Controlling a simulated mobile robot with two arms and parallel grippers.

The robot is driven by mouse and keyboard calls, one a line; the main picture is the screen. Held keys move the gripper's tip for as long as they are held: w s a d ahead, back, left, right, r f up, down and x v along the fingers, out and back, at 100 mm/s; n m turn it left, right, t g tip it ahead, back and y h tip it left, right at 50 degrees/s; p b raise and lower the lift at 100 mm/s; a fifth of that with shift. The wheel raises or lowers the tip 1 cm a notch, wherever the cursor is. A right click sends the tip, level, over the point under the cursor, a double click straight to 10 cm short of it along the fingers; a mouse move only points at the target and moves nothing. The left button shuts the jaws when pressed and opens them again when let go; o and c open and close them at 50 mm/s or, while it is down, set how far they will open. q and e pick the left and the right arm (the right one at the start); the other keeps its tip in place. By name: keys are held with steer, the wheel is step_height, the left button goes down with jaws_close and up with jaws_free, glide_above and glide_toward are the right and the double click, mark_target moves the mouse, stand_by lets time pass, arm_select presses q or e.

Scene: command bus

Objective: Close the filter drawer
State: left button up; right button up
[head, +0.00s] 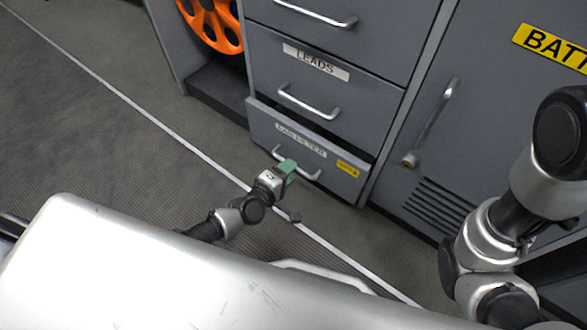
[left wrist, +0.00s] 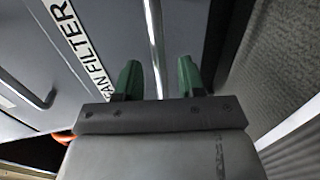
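The filter drawer (head: 262,125) is the lowest grey drawer in the head view, under the LEADS drawer. It stands a little out, with a dark gap along its top edge. Its silver bar handle (head: 309,177) is partly hidden behind my left gripper (head: 288,168), which is at the drawer front. In the left wrist view the FAN FILTER label (left wrist: 84,42) is on the left. There the handle (left wrist: 155,45) runs between the two green fingers of my left gripper (left wrist: 159,76), which are apart with room on both sides. My right gripper is not in view.
The LEADS drawer (head: 330,95) above looks shut. A grey cabinet door (head: 465,120) with a silver handle stands to the right. An orange wheel (head: 212,22) is in an open bay on the left. The floor (head: 110,120) to the left is clear.

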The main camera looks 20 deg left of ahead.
arm_select(q)
steer(key=shift+b+x, duration=0.3)
steer(key=shift+x, duration=1.1)
jaws_close()
